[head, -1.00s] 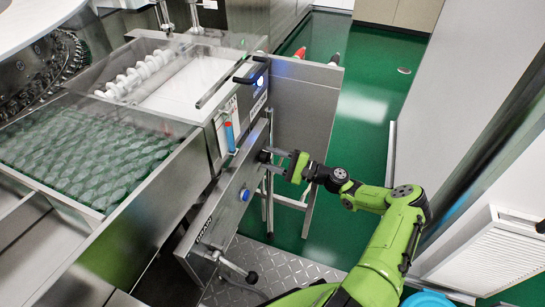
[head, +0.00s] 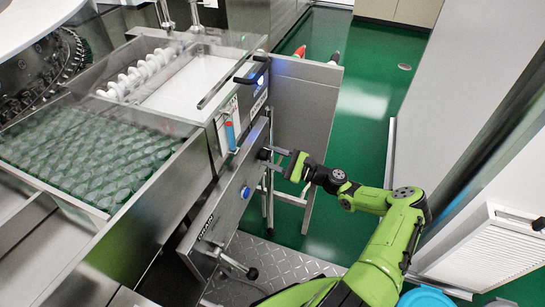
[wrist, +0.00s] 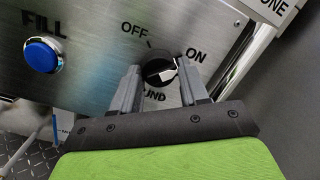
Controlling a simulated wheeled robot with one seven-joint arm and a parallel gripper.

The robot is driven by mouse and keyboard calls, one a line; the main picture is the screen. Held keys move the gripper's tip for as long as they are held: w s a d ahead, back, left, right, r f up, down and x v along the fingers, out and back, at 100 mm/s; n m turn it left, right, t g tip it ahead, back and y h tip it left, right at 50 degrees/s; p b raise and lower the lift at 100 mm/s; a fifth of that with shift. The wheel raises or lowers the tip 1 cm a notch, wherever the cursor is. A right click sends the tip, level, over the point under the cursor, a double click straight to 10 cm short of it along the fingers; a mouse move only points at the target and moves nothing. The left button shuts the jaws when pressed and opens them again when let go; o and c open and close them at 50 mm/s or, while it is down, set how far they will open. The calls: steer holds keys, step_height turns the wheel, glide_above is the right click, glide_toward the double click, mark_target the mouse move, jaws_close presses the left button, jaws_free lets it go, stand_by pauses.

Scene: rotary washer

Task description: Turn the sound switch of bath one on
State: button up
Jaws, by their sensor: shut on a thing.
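The sound switch (wrist: 160,71) is a round black knob with a white mark on a brushed metal panel (wrist: 95,50). "OFF" is printed above it, "ON" to its upper right, and a partly covered word ending in "UND" below. The white mark appears to slant toward the ON side. My gripper (wrist: 162,68) has one finger on each side of the knob and is shut on it. In the head view my gripper (head: 270,156) reaches the front panel from the right, and the knob is small and dark there.
A blue FILL button (wrist: 41,55) sits left of the knob; it also shows in the head view (head: 245,192). An upright grey panel (head: 308,105) stands behind my gripper. A bath with wavy green contents (head: 85,155) lies left. Green floor (head: 350,150) is open at right.

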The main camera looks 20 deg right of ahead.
steer(key=shift+s+a+f, duration=0.1)
steer(key=shift+f, duration=0.2)
steer(key=o, duration=0.8)
steer(key=shift+o, duration=0.9)
steer(key=shift+r, duration=0.1)
steer(key=shift+r, duration=0.1)
steer(key=v, duration=1.5)
steer(key=shift+s+d+p, duration=0.3)
